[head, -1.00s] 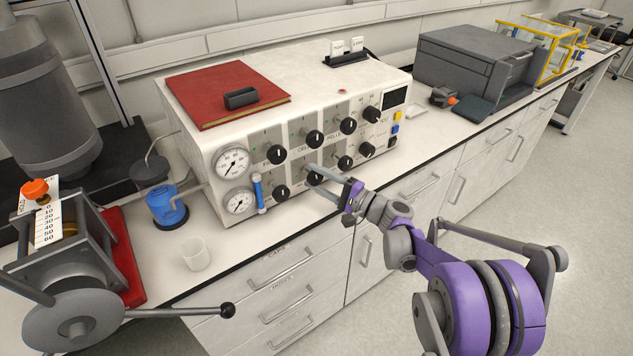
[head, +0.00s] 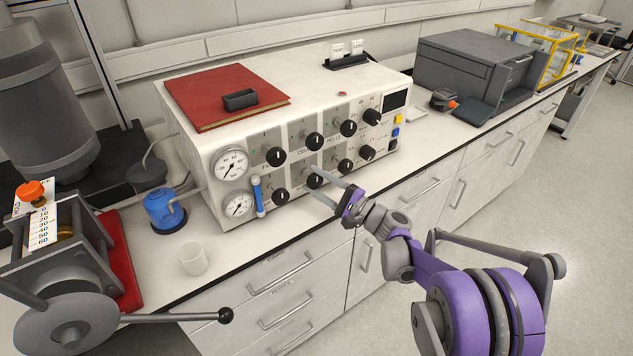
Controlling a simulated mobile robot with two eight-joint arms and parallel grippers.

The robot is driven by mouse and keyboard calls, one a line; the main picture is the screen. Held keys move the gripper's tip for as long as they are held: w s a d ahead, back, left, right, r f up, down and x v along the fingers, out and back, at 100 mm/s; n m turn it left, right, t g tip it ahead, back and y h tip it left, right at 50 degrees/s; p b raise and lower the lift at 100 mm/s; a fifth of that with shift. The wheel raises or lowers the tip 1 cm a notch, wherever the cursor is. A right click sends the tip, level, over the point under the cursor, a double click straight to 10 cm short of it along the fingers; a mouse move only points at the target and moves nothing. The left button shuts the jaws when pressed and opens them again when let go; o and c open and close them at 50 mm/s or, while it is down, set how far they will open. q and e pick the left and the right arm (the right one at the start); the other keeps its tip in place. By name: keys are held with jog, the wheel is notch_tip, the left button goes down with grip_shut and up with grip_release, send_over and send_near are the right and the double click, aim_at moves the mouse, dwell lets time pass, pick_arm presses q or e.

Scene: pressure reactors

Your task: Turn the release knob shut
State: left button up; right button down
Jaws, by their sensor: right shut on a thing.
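The white control box (head: 222,146) on the bench has two rows of black knobs on its front panel. My right gripper (head: 314,182) reaches in from the right, its two fingers on either side of a black knob (head: 315,180), second from the left in the lower row. It is shut on that knob; the small contact area is hard to see. The panel lettering is too small to tell which knob is the release knob. My left gripper is not in view.
Two round gauges (head: 232,165) and a blue tube (head: 258,195) sit left of the knobs. A clear beaker (head: 193,258) stands on the bench in front. A red book (head: 225,95) lies on the box. A lever with a black ball (head: 226,315) juts out at lower left.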

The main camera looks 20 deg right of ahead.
jog(key=shift+c, duration=1.3)
grip_release()
jog(key=v, duration=1)
jog(key=shift+s+d, duration=0.25)
jog(key=shift+s, duration=0.05)
jog(key=shift+a, duration=0.1)
